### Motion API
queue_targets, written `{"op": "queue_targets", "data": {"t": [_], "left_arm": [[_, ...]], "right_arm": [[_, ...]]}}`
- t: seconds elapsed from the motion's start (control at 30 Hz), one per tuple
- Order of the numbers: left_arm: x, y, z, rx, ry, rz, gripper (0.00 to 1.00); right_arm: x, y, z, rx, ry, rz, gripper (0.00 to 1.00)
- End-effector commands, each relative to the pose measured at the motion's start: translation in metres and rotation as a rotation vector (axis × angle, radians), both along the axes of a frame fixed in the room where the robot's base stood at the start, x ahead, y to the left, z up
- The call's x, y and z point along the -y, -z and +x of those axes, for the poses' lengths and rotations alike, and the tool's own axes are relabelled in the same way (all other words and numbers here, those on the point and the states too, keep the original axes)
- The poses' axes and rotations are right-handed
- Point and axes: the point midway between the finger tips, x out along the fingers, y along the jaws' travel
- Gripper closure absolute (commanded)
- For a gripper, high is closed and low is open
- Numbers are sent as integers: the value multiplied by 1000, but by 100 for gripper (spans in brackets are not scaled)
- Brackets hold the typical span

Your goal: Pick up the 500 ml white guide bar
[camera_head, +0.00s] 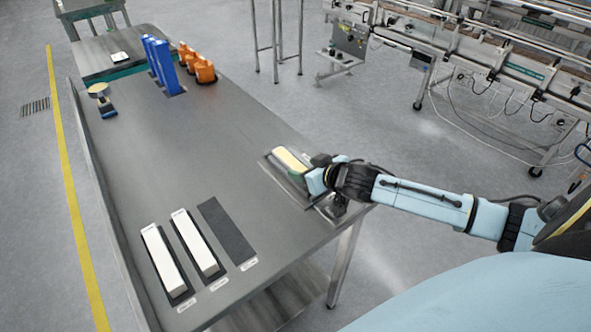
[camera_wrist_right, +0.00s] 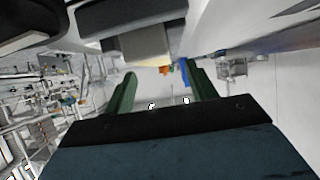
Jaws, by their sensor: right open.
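Two long white bars lie on dark mats on the table's near part, a left one (camera_head: 161,257) and a right one (camera_head: 196,243). Their small labels are too small to read, so I cannot tell which is the 500 ml guide bar. A third mat (camera_head: 227,232) beside them is empty. A cream-topped bar (camera_head: 291,159) lies in a shallow tray (camera_head: 268,161) at the table's right edge. My right gripper (camera_wrist_right: 163,90) is open, its green fingers apart with nothing between them. In the head view it is beside the cream-topped bar, partly hiding it. My left gripper is out of view.
Blue upright blocks (camera_head: 161,66) and orange parts (camera_head: 199,67) stand at the table's far end. A small round-topped item (camera_head: 101,97) is at the far left. The grey tabletop (camera_head: 170,150) is clear in the middle. A conveyor line (camera_head: 490,70) stands beyond, at right.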

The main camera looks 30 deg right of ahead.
Motion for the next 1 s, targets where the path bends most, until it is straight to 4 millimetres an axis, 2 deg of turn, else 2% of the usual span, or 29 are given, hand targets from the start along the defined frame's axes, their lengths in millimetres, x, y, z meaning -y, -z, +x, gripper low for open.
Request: {"op": "queue_targets", "data": {"t": [0.2, 0.53, 0.93, 1.0], "left_arm": [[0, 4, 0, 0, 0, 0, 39], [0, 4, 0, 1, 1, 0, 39], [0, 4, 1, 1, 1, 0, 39], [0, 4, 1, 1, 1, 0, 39]], "right_arm": [[-1, 11, 23, 0, 0, 0, 44], [-2, 14, 27, -1, 0, -1, 44], [-2, 14, 27, -1, 0, -1, 95], [-2, 13, 27, 1, -1, 0, 98]]}}
